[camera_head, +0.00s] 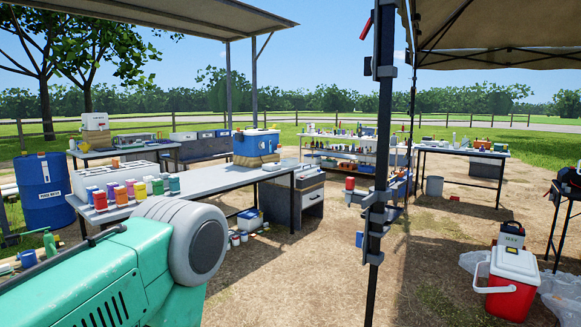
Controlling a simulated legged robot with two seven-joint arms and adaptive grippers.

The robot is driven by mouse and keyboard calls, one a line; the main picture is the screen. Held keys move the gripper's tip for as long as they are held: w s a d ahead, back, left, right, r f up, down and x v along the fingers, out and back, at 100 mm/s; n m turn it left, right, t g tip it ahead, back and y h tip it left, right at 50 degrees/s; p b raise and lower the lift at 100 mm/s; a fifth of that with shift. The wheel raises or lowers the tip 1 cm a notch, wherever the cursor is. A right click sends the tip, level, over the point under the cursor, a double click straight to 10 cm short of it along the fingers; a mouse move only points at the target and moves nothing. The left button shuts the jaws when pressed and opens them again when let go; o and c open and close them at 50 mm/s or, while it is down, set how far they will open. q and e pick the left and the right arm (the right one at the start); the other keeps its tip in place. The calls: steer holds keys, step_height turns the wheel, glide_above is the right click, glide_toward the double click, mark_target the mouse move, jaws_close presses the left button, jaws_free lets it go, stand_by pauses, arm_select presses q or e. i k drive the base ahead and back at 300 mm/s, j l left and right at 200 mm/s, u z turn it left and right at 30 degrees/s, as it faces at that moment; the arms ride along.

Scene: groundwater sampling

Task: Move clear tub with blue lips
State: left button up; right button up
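A small pale tub with blue on its top (250,219) sits on the ground under the front end of the long grey table. It is small in the picture, and I cannot tell for sure that it is the clear tub with blue lips. A larger blue cooler-like box with a white top (257,142) stands on the table. Neither of my grippers is in view, so nothing is seen held.
The long table (215,181) carries several coloured jars (120,193). A dark post (379,150) rises in the middle. A blue drum (44,190) stands left, a red cooler (512,283) right. Bare dirt lies open between table and post.

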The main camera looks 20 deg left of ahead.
mark_target(288, 162)
steer(key=i+j+u, duration=0.35)
steer(key=u, duration=0.15)
steer(key=i+j+u, duration=0.15)
steer(key=i+u, duration=0.8)
steer(key=i+z, duration=0.15)
steer(key=i, duration=0.45)
steer(key=i+j+z, duration=0.2)
steer(key=i, duration=0.45)
steer(key=i+l+z, duration=0.25)
steer(key=i+z, duration=0.25)
steer(key=i, duration=0.4)
steer(key=i+j+z, duration=0.15)
steer(key=i+z, duration=0.35)
steer(key=i, duration=0.35)
